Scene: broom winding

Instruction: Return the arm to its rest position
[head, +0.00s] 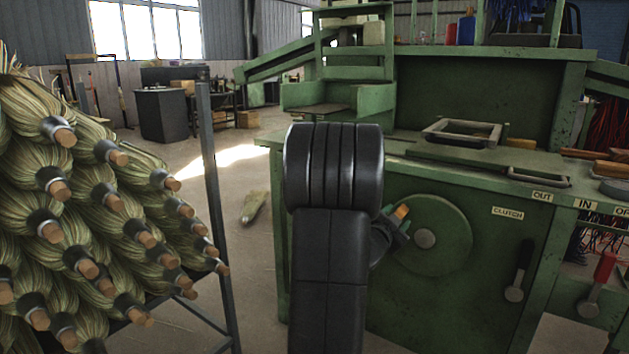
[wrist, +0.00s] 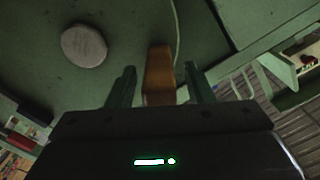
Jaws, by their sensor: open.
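My arm (head: 335,230) stands up in the middle of the head view and hides part of the green machine. My gripper (head: 402,222) shows small to the right of it, in front of the green wheel (head: 440,255). A wooden handle (head: 402,211) shows orange at the gripper. In the wrist view my gripper (wrist: 161,85) is open, its two green fingers apart. The wooden handle (wrist: 158,72) lies between them, with gaps on both sides. The wheel's grey hub (wrist: 84,45) is at upper left there.
A rack of brooms (head: 90,220) with wooden handle ends fills the left side, with a dark upright post (head: 213,190) at its edge. The machine (head: 470,310) stands close on the right, with levers (head: 518,275) at its front. Open floor (head: 253,180) lies between.

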